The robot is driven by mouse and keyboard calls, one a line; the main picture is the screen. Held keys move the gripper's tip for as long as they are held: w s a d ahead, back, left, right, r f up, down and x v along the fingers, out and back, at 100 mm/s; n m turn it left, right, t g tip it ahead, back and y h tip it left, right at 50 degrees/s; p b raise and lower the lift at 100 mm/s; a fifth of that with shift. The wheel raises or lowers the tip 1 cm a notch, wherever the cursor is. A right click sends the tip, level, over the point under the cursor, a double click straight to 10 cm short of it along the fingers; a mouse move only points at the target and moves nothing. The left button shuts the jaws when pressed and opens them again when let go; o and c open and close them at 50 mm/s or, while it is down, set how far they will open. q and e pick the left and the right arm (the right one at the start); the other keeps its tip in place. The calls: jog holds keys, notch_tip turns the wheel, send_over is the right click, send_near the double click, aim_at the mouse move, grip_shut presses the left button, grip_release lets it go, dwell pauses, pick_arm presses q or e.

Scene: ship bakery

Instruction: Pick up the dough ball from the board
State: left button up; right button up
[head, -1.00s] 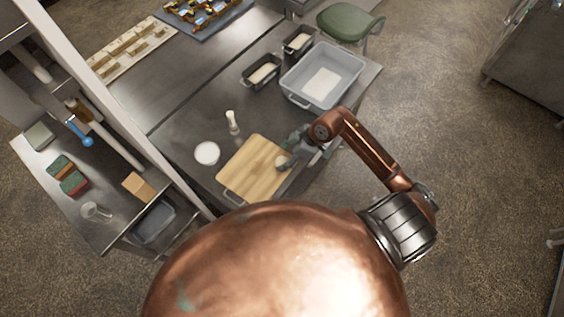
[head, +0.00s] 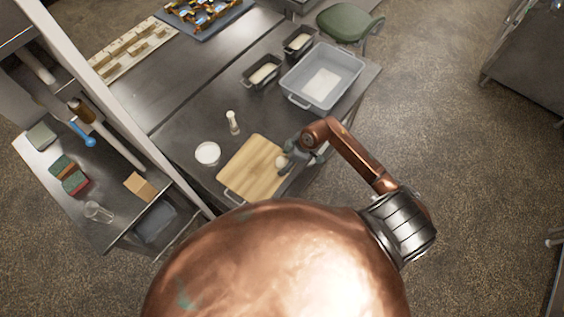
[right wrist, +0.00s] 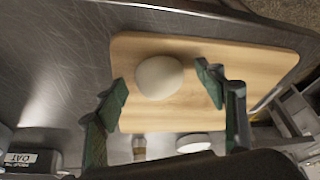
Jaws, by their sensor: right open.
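The pale, round dough ball (right wrist: 159,77) sits on the wooden board (right wrist: 250,65) in the right wrist view. In the head view the dough ball (head: 281,162) is near the right edge of the board (head: 250,172). My right gripper (right wrist: 166,92) is open, with one green-padded finger to each side of the ball in the picture. No contact between the pads and the ball shows. In the head view the right gripper (head: 300,156) is just right of the ball and partly hidden by its own arm. My left gripper is not in view.
A white bowl (head: 207,153) and a pale shaker-like item (head: 232,122) stand left of and behind the board. A grey tub (head: 350,72) and two dark loaf tins (head: 262,72) stand farther back. The metal table between them is clear.

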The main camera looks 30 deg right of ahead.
jog(key=shift+c, duration=0.4)
jog(key=c, duration=1.2)
jog(key=shift+r, duration=0.1)
